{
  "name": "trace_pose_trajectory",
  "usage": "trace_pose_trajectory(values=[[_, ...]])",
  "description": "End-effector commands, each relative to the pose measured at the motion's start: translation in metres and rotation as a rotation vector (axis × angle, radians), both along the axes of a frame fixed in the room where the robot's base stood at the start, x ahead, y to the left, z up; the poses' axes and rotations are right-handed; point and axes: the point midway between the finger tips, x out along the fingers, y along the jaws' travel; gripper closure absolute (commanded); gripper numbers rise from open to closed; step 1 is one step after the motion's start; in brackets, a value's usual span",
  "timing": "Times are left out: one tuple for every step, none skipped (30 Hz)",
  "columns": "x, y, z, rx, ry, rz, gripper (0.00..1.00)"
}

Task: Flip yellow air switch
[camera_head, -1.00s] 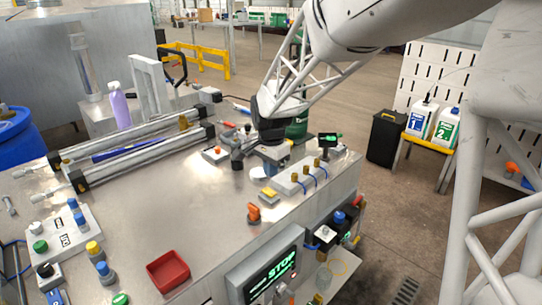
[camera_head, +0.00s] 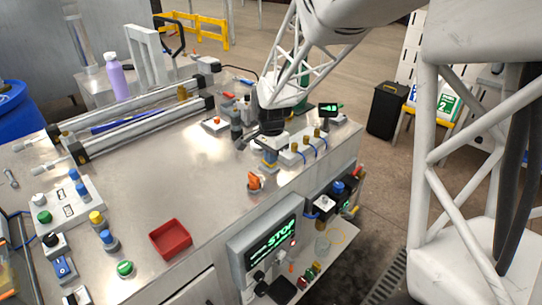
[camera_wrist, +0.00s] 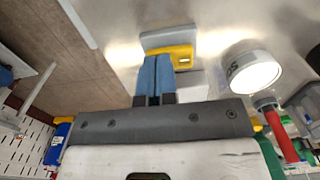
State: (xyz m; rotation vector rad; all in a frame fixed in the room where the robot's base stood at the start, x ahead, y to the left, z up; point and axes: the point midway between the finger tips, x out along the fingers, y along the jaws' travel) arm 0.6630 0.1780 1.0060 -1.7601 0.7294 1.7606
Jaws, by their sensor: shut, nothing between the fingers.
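The yellow air switch (camera_wrist: 183,54) is a flat yellow lever on a grey base (camera_wrist: 168,38) in the wrist view. In the head view the yellow switch (camera_head: 268,165) is a small patch near the bench's right edge, mostly covered by my gripper. My gripper (camera_head: 270,156) points down at it. In the wrist view the blue fingertips of my gripper (camera_wrist: 156,60) are together and empty, overlapping the switch's near left part. I cannot tell whether they touch it.
An orange knob (camera_head: 255,181) stands just in front of the switch. A row of brass fittings with blue tubes (camera_head: 306,146) lies to the right. A white round part (camera_wrist: 250,68) is close on the right in the wrist view. A red tray (camera_head: 171,240) sits nearer.

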Motion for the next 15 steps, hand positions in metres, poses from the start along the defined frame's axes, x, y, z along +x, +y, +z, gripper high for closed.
trace_pose_trajectory(values=[[0.0,0.0,0.0,0.002,-0.002,0.0,1.0],[0.0,0.0,0.0,0.004,-0.004,0.0,1.0],[0.0,0.0,-0.001,0.009,-0.008,-0.001,1.0],[-0.001,0.0,-0.001,0.015,-0.012,-0.001,1.0],[-0.001,-0.001,-0.002,0.021,-0.017,-0.001,1.0],[-0.001,-0.001,-0.003,0.031,-0.027,0.0,1.0],[-0.002,-0.001,-0.004,0.04,-0.035,0.0,1.0],[-0.002,-0.001,-0.005,0.049,-0.043,-0.001,1.0],[-0.002,-0.002,-0.006,0.061,-0.057,0.0,1.0],[-0.003,-0.002,-0.008,0.07,-0.066,-0.001,1.0],[-0.003,-0.003,-0.009,0.078,-0.075,-0.002,1.0],[-0.003,-0.004,-0.01,0.086,-0.083,-0.001,1.0],[-0.003,-0.003,-0.011,0.086,-0.084,-0.001,1.0],[-0.003,-0.003,-0.011,0.085,-0.082,0.0,1.0],[-0.003,-0.003,-0.012,0.084,-0.081,0.0,1.0]])
